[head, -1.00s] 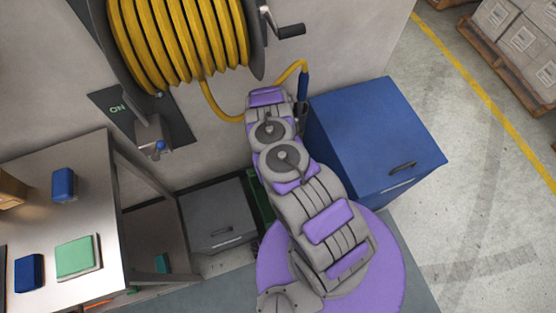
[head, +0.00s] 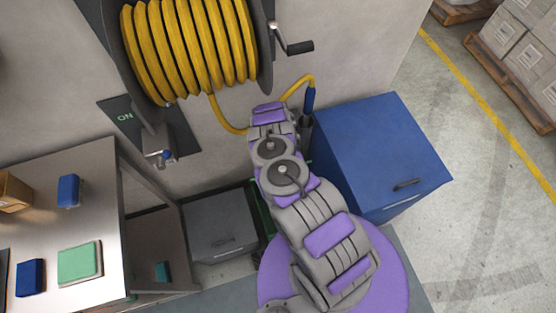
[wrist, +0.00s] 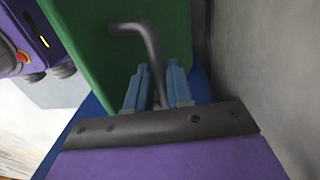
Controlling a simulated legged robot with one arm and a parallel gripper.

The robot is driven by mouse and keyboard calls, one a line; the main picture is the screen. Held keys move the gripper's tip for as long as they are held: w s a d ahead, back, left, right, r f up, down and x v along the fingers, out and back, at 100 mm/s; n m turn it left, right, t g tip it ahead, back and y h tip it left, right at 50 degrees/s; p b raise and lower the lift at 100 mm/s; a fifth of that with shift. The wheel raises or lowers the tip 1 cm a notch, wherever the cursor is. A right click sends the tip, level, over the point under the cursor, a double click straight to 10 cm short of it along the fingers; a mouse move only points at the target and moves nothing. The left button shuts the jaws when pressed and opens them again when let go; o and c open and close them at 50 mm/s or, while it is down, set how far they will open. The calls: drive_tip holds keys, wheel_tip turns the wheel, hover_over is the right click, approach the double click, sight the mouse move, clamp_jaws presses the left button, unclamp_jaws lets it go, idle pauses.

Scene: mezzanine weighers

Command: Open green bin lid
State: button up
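In the wrist view the green bin lid (wrist: 95,42) fills the upper middle, with a dark bent bar handle (wrist: 135,27) on it. My gripper (wrist: 158,72) has its two light-blue fingers on either side of the handle, close against it, and looks shut on it. In the head view only a thin green strip of the bin (head: 262,214) shows beside my arm, which hides the rest of the bin and my gripper. I cannot tell how far the lid is raised.
A blue bin (head: 375,150) stands right of my arm and a grey bin (head: 220,222) left of it. A wall with a yellow hose reel (head: 190,45) is behind. A metal table (head: 100,195) is at left. Open floor (head: 480,230) lies at right.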

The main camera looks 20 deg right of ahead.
drive_tip(key=shift+o, duration=0.7)
drive_tip(key=shift+w, duration=0.1)
drive_tip(key=shift+o, duration=0.9)
drive_tip(key=shift+r, duration=0.1)
wheel_tip(320, 180, up, 7)
drive_tip(key=p, duration=0.1)
drive_tip(key=shift+w+r, duration=0.15)
drive_tip(key=shift+w, duration=0.15)
